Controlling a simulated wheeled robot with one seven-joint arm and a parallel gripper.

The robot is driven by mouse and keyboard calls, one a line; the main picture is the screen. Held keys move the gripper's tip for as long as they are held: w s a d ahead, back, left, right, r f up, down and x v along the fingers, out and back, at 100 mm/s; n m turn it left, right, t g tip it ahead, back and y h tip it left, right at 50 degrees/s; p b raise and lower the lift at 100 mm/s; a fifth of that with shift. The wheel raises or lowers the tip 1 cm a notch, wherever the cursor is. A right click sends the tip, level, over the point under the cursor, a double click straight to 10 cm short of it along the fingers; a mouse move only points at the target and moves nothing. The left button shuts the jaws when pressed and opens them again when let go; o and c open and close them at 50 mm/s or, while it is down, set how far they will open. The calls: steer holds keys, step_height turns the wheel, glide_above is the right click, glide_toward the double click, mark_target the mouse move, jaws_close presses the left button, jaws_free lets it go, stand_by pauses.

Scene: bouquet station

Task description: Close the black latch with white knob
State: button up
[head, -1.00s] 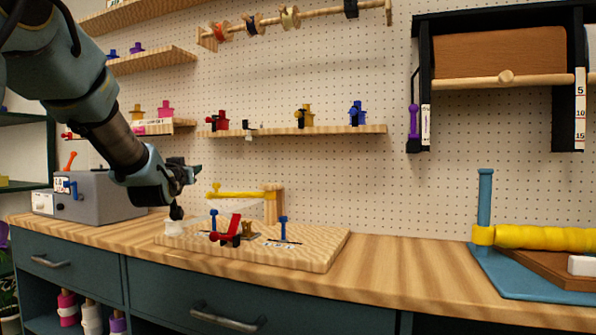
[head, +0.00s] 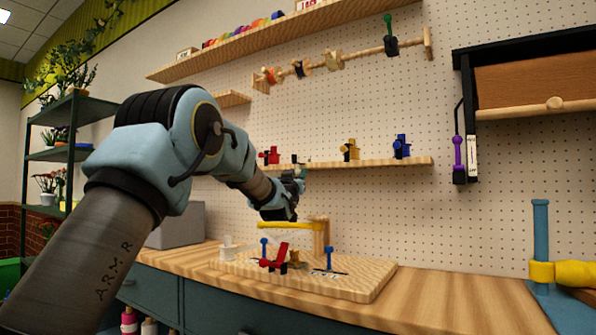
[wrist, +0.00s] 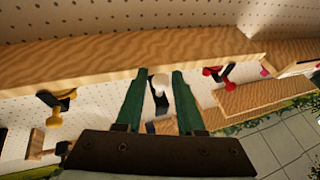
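The black latch with the white knob (wrist: 160,84) is at the front of a wall shelf. In the wrist view it shows between the two green fingers of my gripper (wrist: 153,76), with dark parts beside the knob. The fingers are apart, and I cannot tell whether either touches the latch. In the head view my gripper (head: 300,176) is just under and in front of the shelf (head: 380,163), near the latch. The latch is small there and its open or closed position cannot be told.
A red latch (head: 270,155), a yellow latch (head: 350,149) and a blue latch (head: 402,146) sit along the same shelf. Below, a wooden board (head: 350,283) with a yellow bar and several levers stands on the workbench. The pegboard wall is close behind the shelf.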

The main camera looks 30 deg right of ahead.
steer(key=shift+w+d+r, duration=0.2)
steer(key=shift+w+d, duration=0.1)
steer(key=shift+w, duration=0.05)
jaws_close()
stand_by(0.3)
